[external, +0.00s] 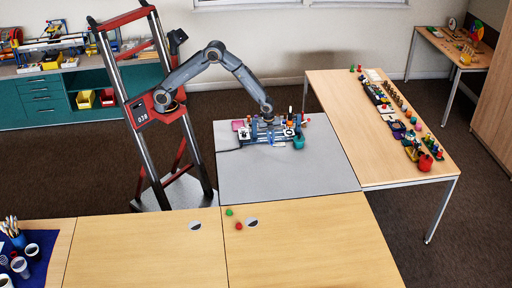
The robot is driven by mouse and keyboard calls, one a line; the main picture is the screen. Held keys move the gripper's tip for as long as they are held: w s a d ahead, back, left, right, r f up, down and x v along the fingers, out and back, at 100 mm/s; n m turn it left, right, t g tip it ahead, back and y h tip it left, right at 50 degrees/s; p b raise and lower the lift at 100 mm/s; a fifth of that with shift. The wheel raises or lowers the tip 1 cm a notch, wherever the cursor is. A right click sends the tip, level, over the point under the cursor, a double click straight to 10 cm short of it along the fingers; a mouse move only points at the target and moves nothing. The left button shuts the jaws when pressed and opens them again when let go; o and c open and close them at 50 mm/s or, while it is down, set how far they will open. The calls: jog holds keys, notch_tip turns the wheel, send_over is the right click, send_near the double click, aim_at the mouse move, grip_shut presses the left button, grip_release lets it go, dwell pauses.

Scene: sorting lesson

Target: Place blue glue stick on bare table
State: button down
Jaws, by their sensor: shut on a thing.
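My gripper (268,119) is low over the far half of the grey-topped table (292,178), among a crowded group of small items. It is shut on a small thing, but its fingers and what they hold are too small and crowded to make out. Blue pieces show around and below the gripper, and I cannot tell which one is the blue glue stick. A teal container (298,143) stands just right of the gripper, and a pink item (238,125) lies to its left. The near half of the grey table is bare.
A wooden table (345,100) at the right holds rows of small items. Cups and a pencil holder stand on a blue mat (38,262) at the lower left.

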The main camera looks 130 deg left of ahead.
aim_at(271, 153)
jog(key=shift+f+p, duration=0.65)
jog(key=shift+f, duration=2.65)
jog(key=shift+f, duration=0.1)
jog(key=c, duration=1.8)
grip_release()
jog(key=shift+f, duration=0.1)
jog(key=r+b, duration=0.1)
jog(key=r, duration=0.7)
jog(key=s+d+r+b, duration=0.1)
jog(key=r, duration=0.3)
jog(key=shift+r+b, duration=0.2)
jog(key=shift+b, duration=0.15)
